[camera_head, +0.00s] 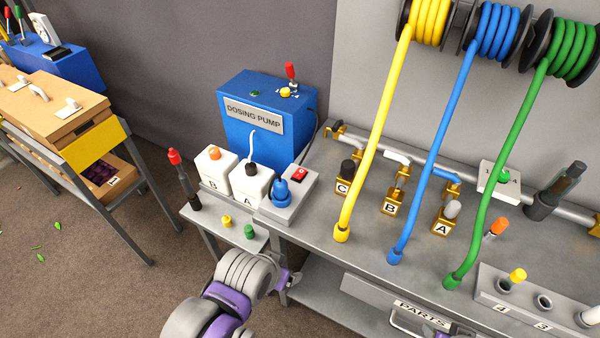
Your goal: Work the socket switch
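The socket switch (300,173) is a small red rocker on a grey socket box (305,187) at the left end of the workbench. A blue plug (281,193) sits in the same box, just left of and in front of the switch. My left gripper (291,280) is at the bottom centre, in front of the bench's left end and well below the box in the picture. It touches neither the switch nor the plug. Its fingers are small and partly turned away, so their opening is unclear.
A blue dosing pump (262,108) stands behind the socket. A side shelf (232,238) holds yellow and green caps. Yellow, blue and green hoses hang to the right, near valves.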

